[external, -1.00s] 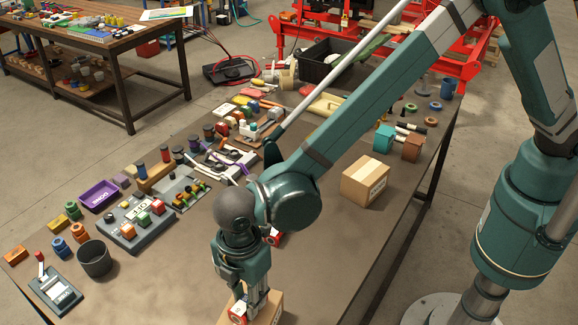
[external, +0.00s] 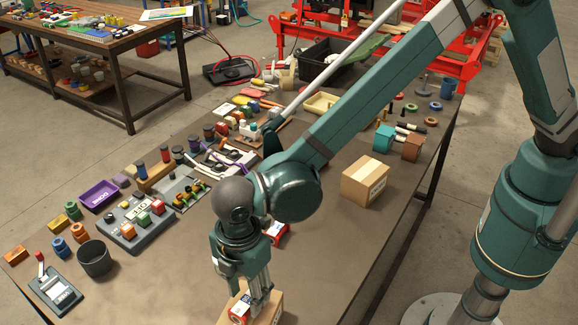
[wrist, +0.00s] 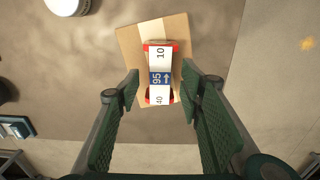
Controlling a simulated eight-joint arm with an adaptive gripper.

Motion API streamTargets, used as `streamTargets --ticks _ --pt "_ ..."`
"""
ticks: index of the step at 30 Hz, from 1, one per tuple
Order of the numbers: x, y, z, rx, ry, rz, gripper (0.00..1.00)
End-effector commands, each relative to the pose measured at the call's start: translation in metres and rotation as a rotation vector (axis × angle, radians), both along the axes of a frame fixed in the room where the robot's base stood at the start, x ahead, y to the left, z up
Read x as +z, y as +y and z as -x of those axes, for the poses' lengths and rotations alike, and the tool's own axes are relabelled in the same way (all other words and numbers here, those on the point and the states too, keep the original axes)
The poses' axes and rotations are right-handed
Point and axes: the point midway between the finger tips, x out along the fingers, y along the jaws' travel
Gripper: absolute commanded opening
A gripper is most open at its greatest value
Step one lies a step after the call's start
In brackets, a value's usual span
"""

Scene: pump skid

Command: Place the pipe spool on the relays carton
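The pipe spool (wrist: 159,73) is white with red ends and a blue band marked 95. It rests on top of a brown carton (wrist: 129,45) with a pale tape strip. The spool (external: 240,308) and this carton (external: 269,311) also show at the bottom of the external view. No relays lettering is readable on the carton. My gripper (wrist: 160,82) is open, with one finger on each side of the spool and a gap on both sides. In the external view my gripper (external: 252,300) is just above the carton, partly hiding the spool.
A second brown carton (external: 364,182) stands to the right, with free table around it. A red and white item (external: 278,233) lies behind my gripper. A dark cup (external: 95,260), purple tray (external: 98,195) and several small parts fill the left side.

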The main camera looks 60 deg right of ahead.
Motion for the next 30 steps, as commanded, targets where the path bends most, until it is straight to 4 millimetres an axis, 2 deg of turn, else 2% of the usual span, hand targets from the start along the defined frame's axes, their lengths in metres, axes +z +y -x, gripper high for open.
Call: streamTargets --ticks 15,21,30 --pt "0.079 0.000 0.000 0.000 0.000 0.000 0.37" --pt "0.093 0.000 0.000 0.000 0.000 0.000 0.37" --pt "0.097 0.000 0.000 0.000 0.000 0.000 0.37"
